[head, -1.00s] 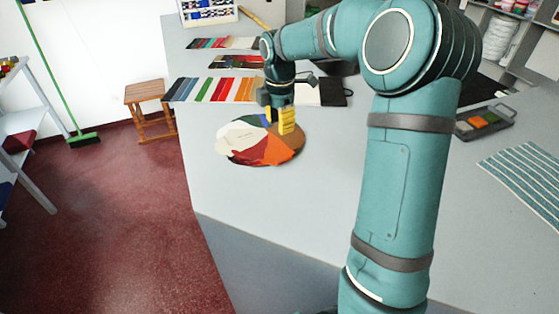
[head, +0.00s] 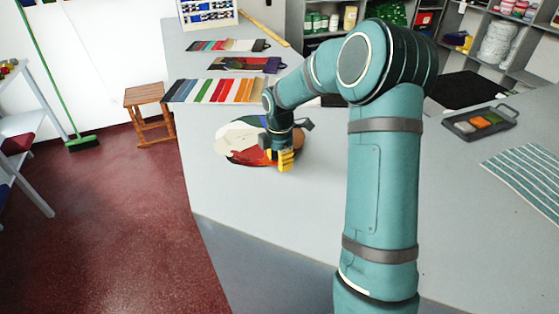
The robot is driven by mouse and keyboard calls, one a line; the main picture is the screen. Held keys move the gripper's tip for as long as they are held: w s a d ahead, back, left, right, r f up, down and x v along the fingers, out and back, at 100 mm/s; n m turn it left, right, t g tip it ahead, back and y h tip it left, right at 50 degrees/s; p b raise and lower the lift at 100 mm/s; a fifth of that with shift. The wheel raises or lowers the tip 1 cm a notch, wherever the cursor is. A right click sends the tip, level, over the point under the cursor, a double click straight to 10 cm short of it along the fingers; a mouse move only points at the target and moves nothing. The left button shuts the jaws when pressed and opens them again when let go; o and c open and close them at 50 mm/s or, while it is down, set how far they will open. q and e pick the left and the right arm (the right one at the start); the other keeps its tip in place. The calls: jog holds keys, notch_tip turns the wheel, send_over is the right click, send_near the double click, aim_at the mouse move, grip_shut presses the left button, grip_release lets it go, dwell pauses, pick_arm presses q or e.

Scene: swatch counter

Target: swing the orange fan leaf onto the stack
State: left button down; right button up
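A fan of coloured leaves (head: 232,143) lies on the grey counter, with cream, red, brown, green and blue parts showing. Its red leaf (head: 246,157) lies at the near side. The orange leaf cannot be made out clearly; my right gripper and wrist cover that side of the fan. My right gripper (head: 286,160) has yellow fingertips, points down and is at the fan's near right edge. Whether it touches a leaf, and whether its fingers are open or shut, cannot be told. My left gripper is not in view.
Striped swatch cards (head: 215,90) lie behind the fan. A dark tray with coloured blocks (head: 480,122) and a striped cloth (head: 525,175) lie at the right. The counter (head: 250,205) in front of the fan is clear. A wooden stool (head: 145,95) stands off its left side.

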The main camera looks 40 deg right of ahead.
aim_at(305, 150)
grip_shut()
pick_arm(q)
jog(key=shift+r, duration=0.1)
pick_arm(e)
jog(key=shift+d, duration=0.1)
